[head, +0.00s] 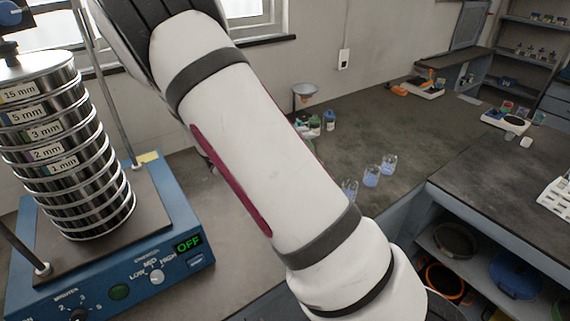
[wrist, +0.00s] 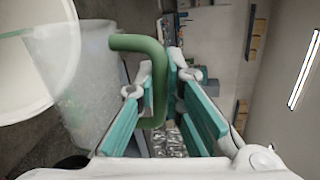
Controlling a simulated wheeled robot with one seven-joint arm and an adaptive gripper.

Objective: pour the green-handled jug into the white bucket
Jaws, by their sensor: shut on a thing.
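In the wrist view, my gripper (wrist: 161,83) is shut on the green handle (wrist: 149,47) of the jug, which passes between its teal finger pads. The jug's body (wrist: 92,85) is clear and cloudy, to the left of the fingers. A large pale white round shape (wrist: 30,65) overlaps the jug at the upper left; I cannot tell for sure whether it is the white bucket. The picture is turned sideways, with a ceiling light on the right. In the head view neither the jug, the bucket nor my gripper shows; my white arm crosses the middle and hides part of the bench.
A blue sieve shaker (head: 120,270) with a tall sieve stack (head: 65,150) stands at the left, its display reading OFF. Small beakers (head: 371,177), bottles and a funnel stand (head: 305,95) are on the back bench (head: 400,130). A right bench (head: 490,175) has shelves below holding round pans.

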